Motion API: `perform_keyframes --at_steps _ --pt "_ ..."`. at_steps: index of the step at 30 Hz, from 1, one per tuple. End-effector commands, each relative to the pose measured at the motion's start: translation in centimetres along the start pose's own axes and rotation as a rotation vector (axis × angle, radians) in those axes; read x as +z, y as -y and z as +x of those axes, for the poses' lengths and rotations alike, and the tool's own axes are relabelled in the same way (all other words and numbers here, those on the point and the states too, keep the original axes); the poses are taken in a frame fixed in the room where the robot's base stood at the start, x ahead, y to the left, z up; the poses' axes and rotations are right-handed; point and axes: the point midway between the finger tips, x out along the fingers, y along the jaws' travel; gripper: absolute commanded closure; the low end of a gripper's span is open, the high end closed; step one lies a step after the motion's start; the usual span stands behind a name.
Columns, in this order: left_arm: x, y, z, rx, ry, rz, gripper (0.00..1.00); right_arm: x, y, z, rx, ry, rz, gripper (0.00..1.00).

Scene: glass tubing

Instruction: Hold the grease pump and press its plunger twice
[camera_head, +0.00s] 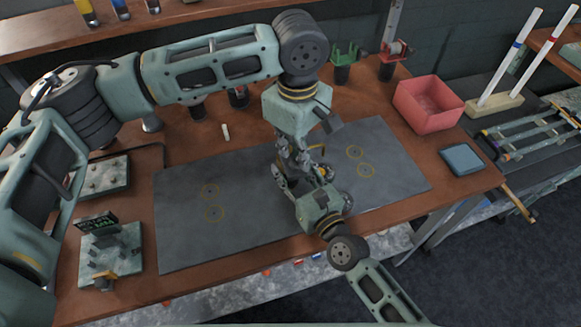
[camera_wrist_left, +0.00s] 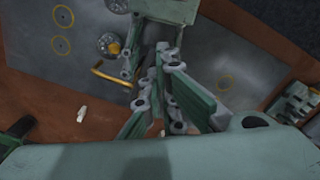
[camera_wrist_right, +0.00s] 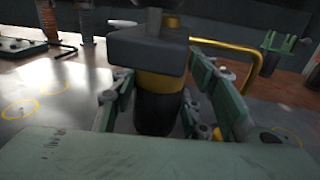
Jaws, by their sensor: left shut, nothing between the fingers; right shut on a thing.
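The grease pump (camera_wrist_right: 157,108) has a dark body with a yellow band, a dark blocky head and a bent yellow spout (camera_wrist_right: 232,46). It stands between the fingers of my right gripper (camera_wrist_right: 160,90), which is shut on its body. In the left wrist view the yellow spout (camera_wrist_left: 106,73) shows beside the fingers. In the head view the two grippers mostly hide the pump. My left gripper (camera_head: 284,158) points down over the pump, shut and empty. In the left wrist view its fingers (camera_wrist_left: 160,72) hide the plunger, so I cannot tell whether they touch it.
A dark mat (camera_head: 240,235) with yellow rings covers the table's middle. A red bin (camera_head: 428,104) and a blue-grey pad (camera_head: 461,159) lie to the right. Fixtures (camera_head: 110,250) stand at the left. A small white piece (camera_head: 225,132) lies behind the mat.

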Motion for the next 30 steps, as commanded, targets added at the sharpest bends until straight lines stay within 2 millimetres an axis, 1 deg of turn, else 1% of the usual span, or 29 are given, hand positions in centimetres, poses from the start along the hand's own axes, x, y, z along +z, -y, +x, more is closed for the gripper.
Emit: perform_keyframes --at_steps 13,16,30 --pt "0.0 0.0 0.0 0.0 0.0 0.001 1.0 0.0 0.1 0.0 -0.001 0.0 -0.001 0.98" --pt "0.0 0.0 -0.3 0.001 0.0 0.0 1.0 0.0 0.1 0.0 -0.001 0.0 -0.001 0.98" --pt "0.1 -0.1 -4.9 0.002 0.0 0.0 1.0 0.0 0.1 0.0 -0.001 0.0 -0.001 0.98"
